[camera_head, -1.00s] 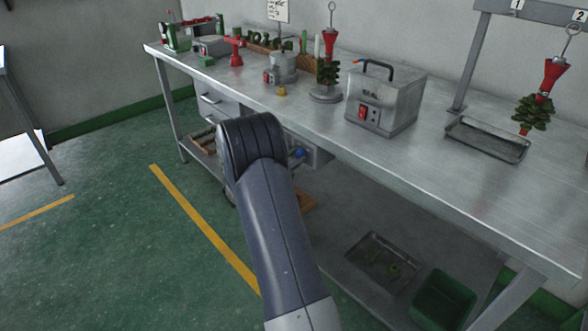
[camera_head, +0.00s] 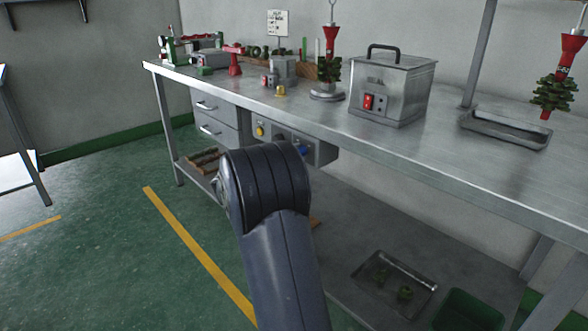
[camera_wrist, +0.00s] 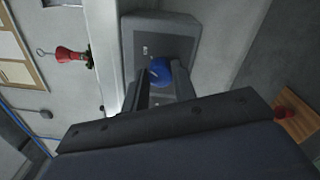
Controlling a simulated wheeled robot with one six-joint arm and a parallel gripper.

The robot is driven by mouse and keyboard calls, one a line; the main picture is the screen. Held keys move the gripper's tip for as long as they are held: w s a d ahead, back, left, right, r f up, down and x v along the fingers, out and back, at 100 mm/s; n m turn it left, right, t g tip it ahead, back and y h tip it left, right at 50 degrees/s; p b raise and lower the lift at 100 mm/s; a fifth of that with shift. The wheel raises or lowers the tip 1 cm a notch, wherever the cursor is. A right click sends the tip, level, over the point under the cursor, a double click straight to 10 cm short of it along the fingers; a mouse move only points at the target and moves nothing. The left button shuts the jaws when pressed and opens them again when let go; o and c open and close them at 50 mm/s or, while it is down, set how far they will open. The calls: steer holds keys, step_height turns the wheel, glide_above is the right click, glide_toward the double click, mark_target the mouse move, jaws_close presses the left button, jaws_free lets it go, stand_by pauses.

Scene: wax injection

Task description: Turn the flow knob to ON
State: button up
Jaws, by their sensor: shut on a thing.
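The flow knob looks to be the blue knob (camera_wrist: 160,71) on the front of a grey control box (camera_wrist: 187,40) in the wrist view. In the head view the blue knob (camera_head: 302,150) shows at the right part of the control box (camera_head: 323,153) under the bench edge. My gripper (camera_wrist: 161,82) is shut on the blue knob, one finger at each side of it. The knob's pointer and the marks beside it are too small to read. In the head view my arm hides my gripper.
The steel workbench (camera_head: 420,150) runs above the control box. A metal box with a handle (camera_head: 392,88) and a tray (camera_head: 506,130) stand on it. The lower shelf holds another tray (camera_head: 372,290) and a green bin (camera_head: 470,312). Green floor is free at left.

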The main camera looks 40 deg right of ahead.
steer(key=shift+f+m+b, duration=0.15)
steer(key=shift+m+b, duration=0.95)
steer(key=shift+b, duration=0.1)
steer(key=o, duration=1)
steer(key=shift+a, duration=0.1)
steer(key=a+p, duration=0.2)
steer(key=a, duration=0.8)
steer(key=shift+s+a+f+p, duration=0.15)
steer(key=shift+s+a+p, duration=0.2)
steer(key=shift+s, duration=0.1)
steer(key=shift+d, duration=0.1)
